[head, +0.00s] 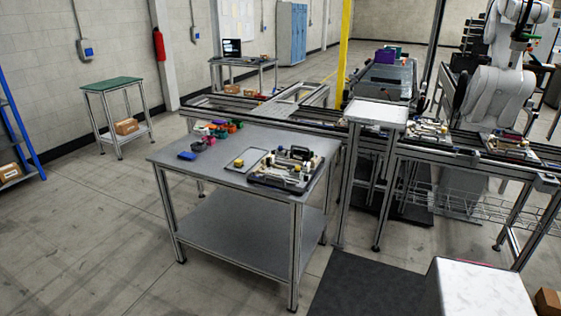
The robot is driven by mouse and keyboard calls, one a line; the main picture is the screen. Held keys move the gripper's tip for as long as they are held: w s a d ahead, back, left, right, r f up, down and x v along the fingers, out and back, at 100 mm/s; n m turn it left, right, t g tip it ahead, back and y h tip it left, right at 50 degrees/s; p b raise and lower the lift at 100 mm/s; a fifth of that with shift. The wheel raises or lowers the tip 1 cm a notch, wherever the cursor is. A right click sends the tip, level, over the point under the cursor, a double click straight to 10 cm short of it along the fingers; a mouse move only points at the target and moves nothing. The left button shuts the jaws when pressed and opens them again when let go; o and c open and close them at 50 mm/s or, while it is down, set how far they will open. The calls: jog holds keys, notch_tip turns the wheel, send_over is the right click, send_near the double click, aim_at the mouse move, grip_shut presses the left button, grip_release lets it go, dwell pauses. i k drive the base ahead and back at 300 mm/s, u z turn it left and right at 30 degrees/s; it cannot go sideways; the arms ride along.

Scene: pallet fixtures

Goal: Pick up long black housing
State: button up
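A pallet fixture (256,181) sits on the grey table (215,169) near its right end. Several small black, cream and metallic parts stand crowded on it. A dark elongated part (299,152) at the back of this fixture could be the long black housing, but it is too small to tell for sure. My gripper is not in view.
A small tray with a yellow part (239,163) lies left of the fixture. Coloured bins (218,129) stand at the table's back left. A conveyor (455,152) carrying other loaded pallets runs behind. A white arm (495,95) stands at right.

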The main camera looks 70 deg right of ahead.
aim_at(301, 156)
jog(key=z, duration=0.75)
jog(key=k, duration=0.1)
jog(key=u, duration=2.15)
jog(key=k, duration=2.45)
jog(key=z, duration=0.75)
